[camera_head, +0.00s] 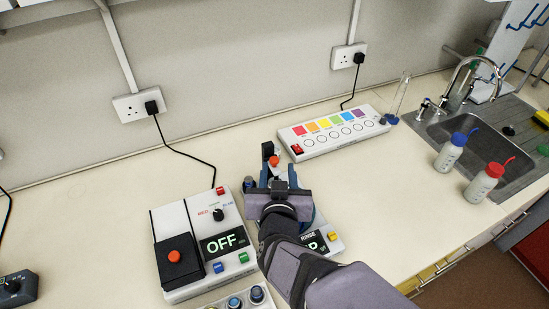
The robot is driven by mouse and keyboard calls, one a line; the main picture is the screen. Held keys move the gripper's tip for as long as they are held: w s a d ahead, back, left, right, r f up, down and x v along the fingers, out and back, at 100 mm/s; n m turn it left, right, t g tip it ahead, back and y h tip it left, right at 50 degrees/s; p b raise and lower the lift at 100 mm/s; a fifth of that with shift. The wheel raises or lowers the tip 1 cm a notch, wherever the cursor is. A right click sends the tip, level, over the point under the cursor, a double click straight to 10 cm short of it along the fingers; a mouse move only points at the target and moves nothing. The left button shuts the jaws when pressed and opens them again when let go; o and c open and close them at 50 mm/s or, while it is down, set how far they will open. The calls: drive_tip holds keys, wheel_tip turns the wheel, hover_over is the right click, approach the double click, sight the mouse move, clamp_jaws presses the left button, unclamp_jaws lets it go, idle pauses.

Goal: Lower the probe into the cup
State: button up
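My gripper (278,183) is at the middle of the bench, above a white device (327,239) whose visible label reads "RINSE". My wrist and arm cover most of that device. Just beyond the fingers are a black upright part (267,149) and a small orange-red knob or cap (274,160). These may belong to the probe, but I cannot tell. A small dark blue round thing (249,183) is just left of the gripper. I cannot make out a cup; it may be hidden behind my gripper. Whether the fingers are open or hold something is not clear.
A white device (240,263) reading "OFF" stands close on the left. A strip with coloured squares (335,132) lies behind, beside a glass cylinder (399,98). Blue-capped (451,152) and red-capped (485,183) bottles stand by the sink (470,140). The bench right of my gripper is clear.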

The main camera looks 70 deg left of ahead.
sight(274, 162)
drive_tip(key=shift+n+g, duration=0.4)
drive_tip(key=shift+w+a+f+p, duration=0.3)
drive_tip(key=shift+a+f+p, duration=0.15)
drive_tip(key=shift+a+f, duration=0.45)
drive_tip(key=shift+w+a+f+p, duration=0.35)
drive_tip(key=shift+a+f, duration=0.2)
drive_tip(key=shift+a, duration=0.5)
drive_tip(key=shift+w+a+f+p, duration=0.25)
drive_tip(key=shift+a+f+p, duration=0.25)
drive_tip(key=shift+a+f, duration=0.4)
drive_tip(key=shift+a+r, duration=0.1)
drive_tip(key=shift+r, duration=0.05)
